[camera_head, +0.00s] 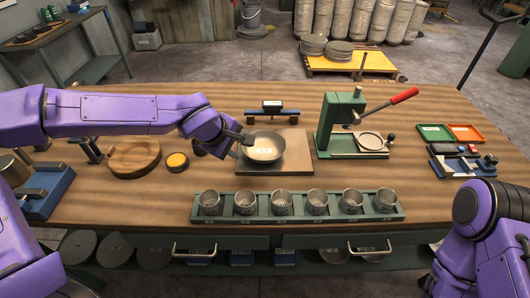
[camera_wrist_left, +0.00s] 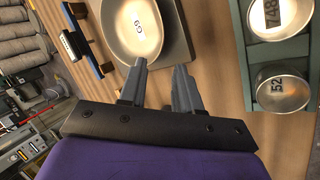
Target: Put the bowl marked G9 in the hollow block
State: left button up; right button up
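The grey metal bowl (camera_head: 263,147) sits on a square board (camera_head: 296,158) near the table's middle. Its white label is too small to read in the head view; in the left wrist view the bowl (camera_wrist_left: 115,38) carries a label that looks like G9. My left gripper (camera_head: 246,139) is at the bowl's left rim. In the wrist view its fingers (camera_wrist_left: 160,68) are apart, with their tips at the rim; I cannot tell whether they touch it. A round wooden block with a hollow top (camera_head: 134,155) lies left of the bowl. My right gripper is out of view.
A green rack (camera_head: 365,212) with several metal cups runs along the front. A green lever press (camera_head: 345,130) stands right of the bowl. A yellow-lidded tin (camera_head: 177,161) is between the wooden block and bowl. A small dark stand (camera_head: 272,107) is behind the board.

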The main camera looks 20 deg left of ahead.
pick_arm(q)
jog(key=x, duration=0.7)
jog(key=shift+w+d+f, duration=0.15)
jog(key=shift+d+f, duration=0.1)
jog(key=shift+f, duration=0.1)
jog(key=shift+r, duration=0.1)
grip_shut()
